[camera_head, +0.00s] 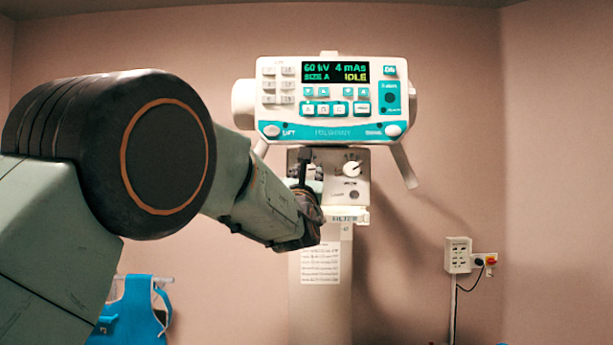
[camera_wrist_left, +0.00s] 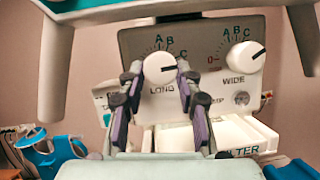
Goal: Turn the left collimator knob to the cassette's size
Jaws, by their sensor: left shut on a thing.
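The left collimator knob (camera_wrist_left: 160,68), white and labelled LONG, sits on the grey collimator panel (camera_wrist_left: 137,42) under an A, B, C scale. Its dark pointer line points right, near or just below C. My left gripper (camera_wrist_left: 158,82) is shut on this knob, one finger on each side. In the head view the left gripper (camera_head: 307,192) covers much of the knob. The right knob (camera_wrist_left: 245,55), labelled WIDE, also shows in the head view (camera_head: 352,168); its pointer is tilted up and right. The console display (camera_head: 336,72) reads 60 kV, 4 mAs, SIZE A, IDLE. No cassette shows.
The console (camera_head: 330,131) overhangs the panel, with a slanted handle (camera_head: 404,165) at its right. A ledge marked FILTER (camera_head: 345,217) juts out below the knobs. A wall socket box (camera_head: 458,254) is at right, and a blue apron (camera_head: 137,305) hangs at lower left.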

